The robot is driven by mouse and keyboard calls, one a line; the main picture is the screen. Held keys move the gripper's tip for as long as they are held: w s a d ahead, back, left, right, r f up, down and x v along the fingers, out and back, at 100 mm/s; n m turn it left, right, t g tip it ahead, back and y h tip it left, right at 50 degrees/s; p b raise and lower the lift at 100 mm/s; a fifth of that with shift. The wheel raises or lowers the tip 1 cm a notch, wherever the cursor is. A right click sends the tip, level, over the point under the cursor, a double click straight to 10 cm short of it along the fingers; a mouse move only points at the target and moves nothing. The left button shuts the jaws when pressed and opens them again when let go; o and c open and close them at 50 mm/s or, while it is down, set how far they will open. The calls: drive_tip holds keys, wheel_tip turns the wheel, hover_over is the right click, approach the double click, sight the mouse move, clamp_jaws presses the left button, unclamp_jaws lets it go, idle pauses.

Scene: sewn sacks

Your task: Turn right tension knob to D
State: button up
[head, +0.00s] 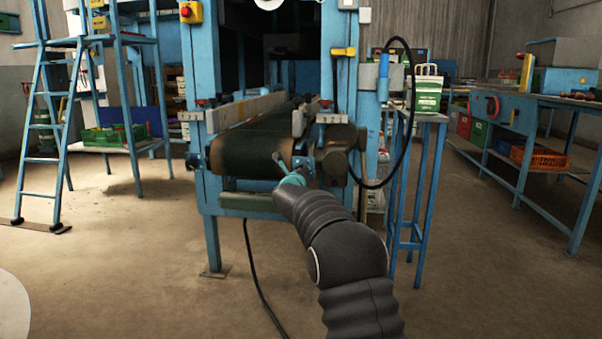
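The blue conveyor machine (205,200) stands in front of me, with a dark belt roller (250,150) at its near end. A small red knob (325,103) sits on the right post above a pale marked plate (329,118). A similar red knob (203,103) and plate (190,116) are on the left post. The letters are too small to read. My gripper (290,161) is in front of the roller's right end, below and left of the right knob. The fingers are small and partly blend with the machine, so their opening is unclear. Contact cannot be told.
A dark round motor housing (341,155) is just right of my gripper. A black cable (409,110) loops beside the right post. A workbench (520,110) is at right, a ladder (45,130) at left. Floor between is open.

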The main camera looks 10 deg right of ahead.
drive_tip(key=shift+d+f+m, duration=0.1)
drive_tip(key=shift+f+m, duration=0.05)
drive_tip(key=shift+m, duration=0.45)
drive_tip(key=o, duration=1.1)
drive_tip(key=shift+o, duration=0.2)
drive_tip(key=v, duration=1.2)
